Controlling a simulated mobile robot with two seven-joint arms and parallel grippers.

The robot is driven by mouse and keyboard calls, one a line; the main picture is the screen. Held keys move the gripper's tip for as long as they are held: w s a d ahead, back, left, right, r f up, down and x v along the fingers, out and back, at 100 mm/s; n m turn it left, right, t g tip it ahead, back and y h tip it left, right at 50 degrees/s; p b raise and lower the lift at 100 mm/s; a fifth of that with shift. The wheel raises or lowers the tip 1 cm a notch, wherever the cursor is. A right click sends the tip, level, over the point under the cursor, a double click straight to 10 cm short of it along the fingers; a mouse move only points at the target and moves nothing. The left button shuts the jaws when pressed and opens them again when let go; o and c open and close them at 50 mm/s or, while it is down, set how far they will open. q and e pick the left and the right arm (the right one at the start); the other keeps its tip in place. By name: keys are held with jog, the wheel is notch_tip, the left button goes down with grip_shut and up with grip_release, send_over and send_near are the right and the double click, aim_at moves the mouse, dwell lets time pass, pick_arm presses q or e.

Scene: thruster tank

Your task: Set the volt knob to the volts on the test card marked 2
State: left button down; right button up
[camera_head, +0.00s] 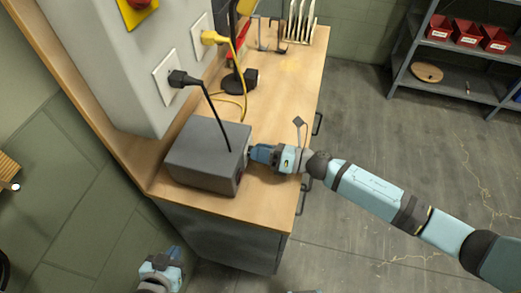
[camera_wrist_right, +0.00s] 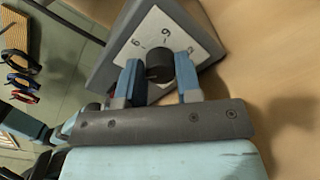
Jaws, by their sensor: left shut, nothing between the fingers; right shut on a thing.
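The grey supply box (camera_head: 205,145) stands on the wooden bench. Its front faces my right gripper (camera_head: 254,152). In the right wrist view the black volt knob (camera_wrist_right: 156,63) sits on a white dial plate (camera_wrist_right: 148,27) with printed digits, turned and too small to read surely. The blue fingers of my right gripper (camera_wrist_right: 158,76) are shut on the knob, one on each side. A pale mark shows on the knob's lower left. My left gripper (camera_head: 172,254) is shut and empty, low beside the bench. I cannot make out a test card marked 2.
A black plug (camera_head: 178,79) with a cable and a yellow plug (camera_head: 210,37) sit in wall sockets. A black stand (camera_head: 240,79) and a rack of white plates (camera_head: 297,25) stand farther back on the bench (camera_head: 285,95). Shelves with red bins (camera_head: 466,34) are at right.

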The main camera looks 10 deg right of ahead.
dwell(0.5)
jog(key=o, duration=0.9)
jog(key=shift+s+d+f, duration=0.1)
jog(key=shift+s+d, duration=0.15)
jog(key=shift+d, duration=0.3)
jog(key=shift+b+v, duration=1.25)
jog(key=shift+v, duration=5.05)
